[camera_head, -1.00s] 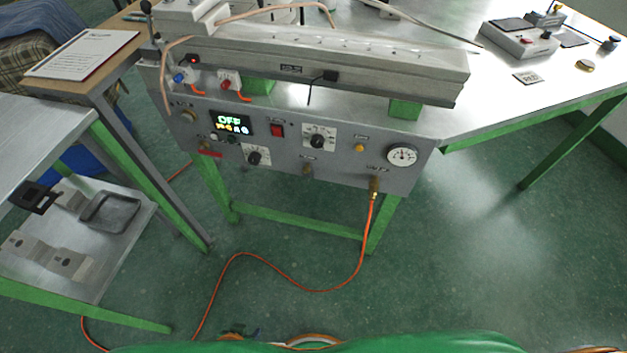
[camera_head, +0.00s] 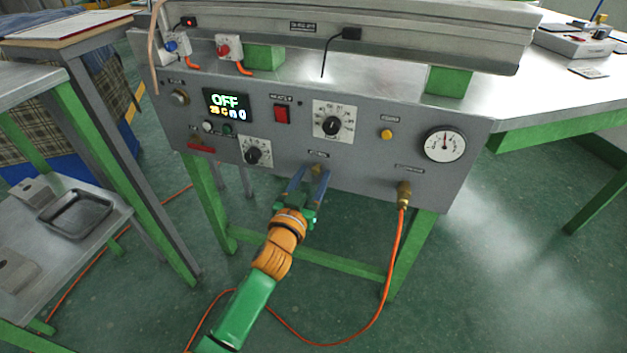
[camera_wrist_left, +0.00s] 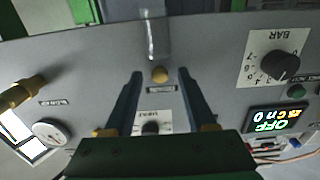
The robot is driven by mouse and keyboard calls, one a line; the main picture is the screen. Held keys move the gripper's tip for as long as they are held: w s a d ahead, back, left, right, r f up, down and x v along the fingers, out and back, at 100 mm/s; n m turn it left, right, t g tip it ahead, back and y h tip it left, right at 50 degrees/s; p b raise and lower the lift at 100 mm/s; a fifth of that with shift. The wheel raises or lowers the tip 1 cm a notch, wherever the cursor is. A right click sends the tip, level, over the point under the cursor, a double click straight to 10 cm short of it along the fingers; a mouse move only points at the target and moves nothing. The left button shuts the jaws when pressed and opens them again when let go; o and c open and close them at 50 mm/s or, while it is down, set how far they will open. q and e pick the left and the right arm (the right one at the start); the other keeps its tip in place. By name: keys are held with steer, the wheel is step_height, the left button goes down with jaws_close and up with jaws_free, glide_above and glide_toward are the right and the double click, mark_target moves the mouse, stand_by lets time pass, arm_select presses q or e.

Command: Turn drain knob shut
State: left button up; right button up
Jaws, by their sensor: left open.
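The drain knob (camera_head: 317,169) is a small brass knob low on the middle of the grey front panel, under a small label. My left gripper (camera_head: 312,174) reaches up to it from below, open, with its two blue-grey fingers on either side of the knob. In the left wrist view, which shows the panel upside down, the round brass knob (camera_wrist_left: 160,74) sits between the open fingertips (camera_wrist_left: 161,76). I see gaps on both sides there. I cannot tell how far the fingers reach along it. My right gripper is not in view.
The panel also carries a display reading OFF (camera_head: 226,104), a red switch (camera_head: 281,114), two black dials (camera_head: 332,124), a gauge (camera_head: 445,144) and a brass fitting (camera_head: 404,192) with an orange hose (camera_head: 392,255). A metal shelf (camera_head: 90,235) stands at the left.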

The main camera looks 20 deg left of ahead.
arm_select(q)
jaws_close()
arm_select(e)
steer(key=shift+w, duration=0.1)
arm_select(q)
steer(key=shift+m, duration=0.3)
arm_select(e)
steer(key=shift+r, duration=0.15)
arm_select(q)
steer(key=m+p, duration=0.1)
steer(key=m, duration=0.1)
steer(key=shift+m, duration=0.4)
steer(key=m+p, duration=0.1)
steer(key=m, duration=0.3)
steer(key=shift+m, duration=0.3)
steer(key=m, duration=0.5)
steer(key=shift+m+p, duration=0.3)
steer(key=shift+m, duration=2.1)
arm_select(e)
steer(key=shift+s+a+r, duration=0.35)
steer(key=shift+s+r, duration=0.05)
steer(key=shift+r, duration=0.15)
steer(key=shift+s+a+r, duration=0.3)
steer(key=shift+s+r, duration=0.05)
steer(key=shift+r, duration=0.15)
